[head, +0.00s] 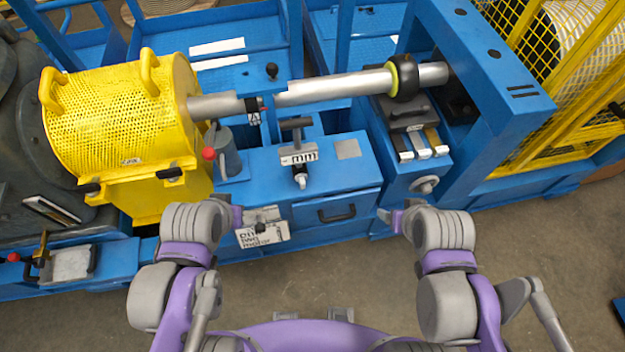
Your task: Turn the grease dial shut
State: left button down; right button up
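A round grey knob (425,185) sits on the front face of the blue bearing pedestal at the right. It looks like the grease dial, but its setting is too small to read. My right gripper (388,217) is just left of and below the knob, apart from it in the picture. My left gripper (238,216) is far to the left, by a white lettered sign (262,229). Both grippers are small and seen from behind, so their finger gaps do not show. I see nothing held in either.
A blue cabinet (338,186) with a black-handled drawer stands between my arms. A steel shaft (335,88) runs above it from the yellow perforated guard (115,110). Coloured levers or blocks (423,145) sit above the knob. The floor in front (340,270) is clear.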

aim_at(260, 228)
jog(key=k+l+u, duration=0.1)
jog(key=u, duration=0.35)
jog(key=k+u, duration=0.2)
jog(key=u, duration=0.3)
jog(key=k+l+u, duration=0.1)
jog(key=k, duration=0.3)
jog(key=l, duration=0.1)
